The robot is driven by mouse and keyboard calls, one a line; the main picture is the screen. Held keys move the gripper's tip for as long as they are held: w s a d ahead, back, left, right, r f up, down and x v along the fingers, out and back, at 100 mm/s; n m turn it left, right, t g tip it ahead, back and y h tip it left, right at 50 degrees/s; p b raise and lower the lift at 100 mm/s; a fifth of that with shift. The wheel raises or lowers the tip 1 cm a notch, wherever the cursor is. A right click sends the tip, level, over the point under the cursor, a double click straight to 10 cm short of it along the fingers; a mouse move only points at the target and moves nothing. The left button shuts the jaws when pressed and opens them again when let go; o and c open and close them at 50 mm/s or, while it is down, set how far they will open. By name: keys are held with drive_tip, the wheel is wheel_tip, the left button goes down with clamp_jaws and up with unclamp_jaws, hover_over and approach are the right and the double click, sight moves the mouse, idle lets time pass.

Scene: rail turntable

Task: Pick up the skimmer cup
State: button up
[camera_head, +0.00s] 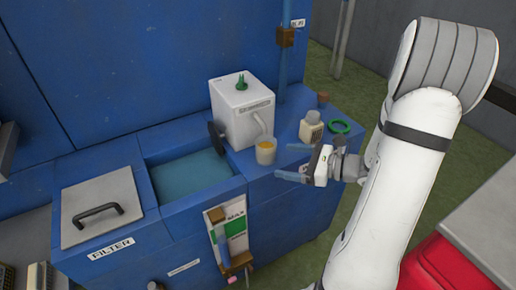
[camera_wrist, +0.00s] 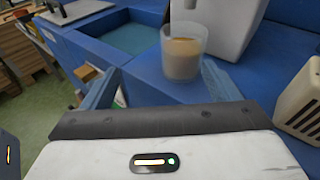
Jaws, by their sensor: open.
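The skimmer cup (camera_head: 265,151) is a translucent cup with yellow-orange contents. It stands upright on the blue counter under the spout of the white skimmer box (camera_head: 240,112). In the wrist view the cup (camera_wrist: 182,52) is ahead of my gripper (camera_wrist: 160,80), roughly between its two blue-grey fingers but beyond their tips. In the head view my gripper (camera_head: 283,161) is open and empty at the counter's front right, just right of the cup. I see no contact between fingers and cup.
A water-filled basin (camera_head: 190,175) opens left of the skimmer box, with a filter lid (camera_head: 100,205) farther left. A red bin (camera_head: 440,265) is at lower right.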

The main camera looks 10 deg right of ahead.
sight(271, 153)
drive_tip(key=shift+m+t, duration=0.6)
drive_tip(key=shift+m, duration=0.1)
drive_tip(key=w+a+f, duration=0.1)
drive_tip(key=w, duration=0.1)
drive_tip(key=w+a, duration=0.1)
drive_tip(key=w, duration=0.1)
drive_tip(key=w+a+f, duration=0.1)
drive_tip(key=w+a, duration=0.1)
drive_tip(key=shift+w+f+b, duration=0.3)
drive_tip(key=shift+w+f, duration=0.05)
drive_tip(key=c, duration=1.1)
